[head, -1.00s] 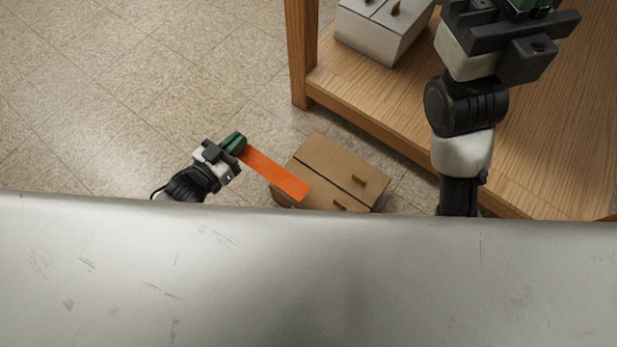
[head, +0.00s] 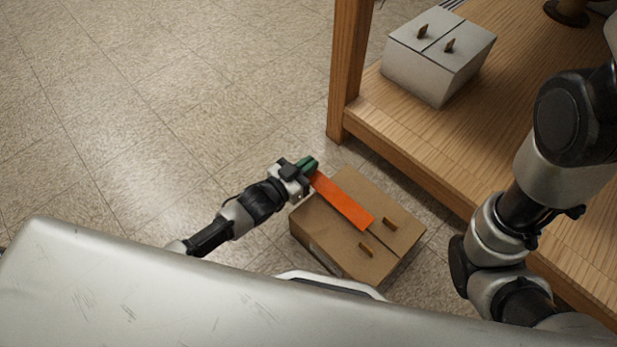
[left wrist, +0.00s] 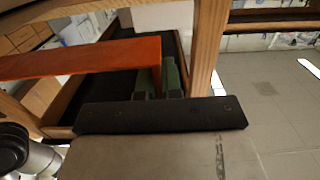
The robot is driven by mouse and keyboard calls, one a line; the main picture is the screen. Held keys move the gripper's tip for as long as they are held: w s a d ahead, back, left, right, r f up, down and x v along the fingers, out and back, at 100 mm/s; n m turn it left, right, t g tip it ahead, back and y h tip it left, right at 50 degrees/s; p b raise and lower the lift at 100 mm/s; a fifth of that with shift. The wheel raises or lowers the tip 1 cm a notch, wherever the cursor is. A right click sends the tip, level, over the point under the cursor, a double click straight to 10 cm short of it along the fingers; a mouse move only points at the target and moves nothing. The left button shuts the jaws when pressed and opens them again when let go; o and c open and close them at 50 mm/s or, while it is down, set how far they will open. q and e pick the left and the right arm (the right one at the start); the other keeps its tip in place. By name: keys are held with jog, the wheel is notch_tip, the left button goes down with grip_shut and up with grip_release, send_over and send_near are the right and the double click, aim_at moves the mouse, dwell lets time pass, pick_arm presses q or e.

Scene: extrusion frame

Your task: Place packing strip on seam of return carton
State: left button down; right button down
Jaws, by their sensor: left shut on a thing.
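The packing strip (head: 342,202) is a flat orange bar. My left gripper (head: 311,168) has green fingertips and is shut on one end of the strip. In the left wrist view the strip (left wrist: 80,58) runs left from the green fingers (left wrist: 160,80). The return carton (head: 325,240) is a brown box on the floor with a dark seam across its top and two small brown tabs. In the head view the strip lies over the carton's top, along the seam line. I cannot tell whether it touches. My right gripper is out of the picture.
A wooden shelf unit (head: 400,130) stands to the right, its post (head: 347,75) near the carton. A white box (head: 430,75) with two brown tabs sits on its lower board. My right arm is in front of the shelf. Tiled floor (head: 150,120) is clear on the left.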

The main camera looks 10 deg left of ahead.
pick_arm(q)
notch_tip(320, 180, down, 4)
jog(key=b, duration=0.3)
jog(key=shift+r, duration=0.15)
jog(key=shift+f, duration=0.2)
jog(key=c, duration=1.3)
grip_release()
